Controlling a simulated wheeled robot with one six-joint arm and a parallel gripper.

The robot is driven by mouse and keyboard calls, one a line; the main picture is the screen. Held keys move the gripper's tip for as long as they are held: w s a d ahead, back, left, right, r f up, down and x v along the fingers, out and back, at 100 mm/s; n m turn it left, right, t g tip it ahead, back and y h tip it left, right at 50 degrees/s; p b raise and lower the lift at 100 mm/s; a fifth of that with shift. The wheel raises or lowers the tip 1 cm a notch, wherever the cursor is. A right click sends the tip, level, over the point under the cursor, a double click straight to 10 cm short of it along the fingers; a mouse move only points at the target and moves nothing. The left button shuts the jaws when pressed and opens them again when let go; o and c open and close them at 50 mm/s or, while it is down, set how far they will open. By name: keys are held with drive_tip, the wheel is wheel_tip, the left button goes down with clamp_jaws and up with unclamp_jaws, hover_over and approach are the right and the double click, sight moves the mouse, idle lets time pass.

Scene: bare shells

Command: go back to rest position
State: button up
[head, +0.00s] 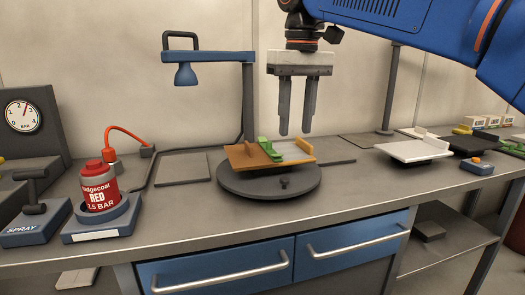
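My gripper (296,132) hangs from my blue arm near the top middle of the head view and points down. Its two grey fingers are apart with nothing between them, so it is open and empty. It is above a dark round turntable (250,188). The fingertips appear clear of these parts.
A blue lamp-like arm (205,58) on a post stands behind the turntable. A red bottle (99,186) sits in a blue holder at left, near a spray lever (34,192) and gauge (22,116). A white tray (414,150) is at right.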

drive_tip(key=s+d+f+m+t, duration=0.1)
drive_tip(key=s+d+f, duration=0.3)
drive_tip(key=d+f, duration=0.3)
drive_tip(key=s+d+f+m+t, duration=0.1)
drive_tip(key=s+d+f, duration=0.3)
drive_tip(key=d+f, duration=0.25)
drive_tip(key=s+d+f, duration=0.2)
drive_tip(key=s+f, duration=0.1)
drive_tip(key=f, duration=0.3)
drive_tip(key=s+d+f+m+t, duration=0.1)
drive_tip(key=s+d+f, duration=0.2)
drive_tip(key=f, duration=0.4)
drive_tip(key=s+d+f+m+t, duration=0.1)
drive_tip(key=s+d+f, duration=0.2)
drive_tip(key=s+f, duration=0.2)
wheel_tip(320, 180, down, 2)
drive_tip(key=shift+s+f, duration=0.2)
drive_tip(key=shift+s, duration=0.05)
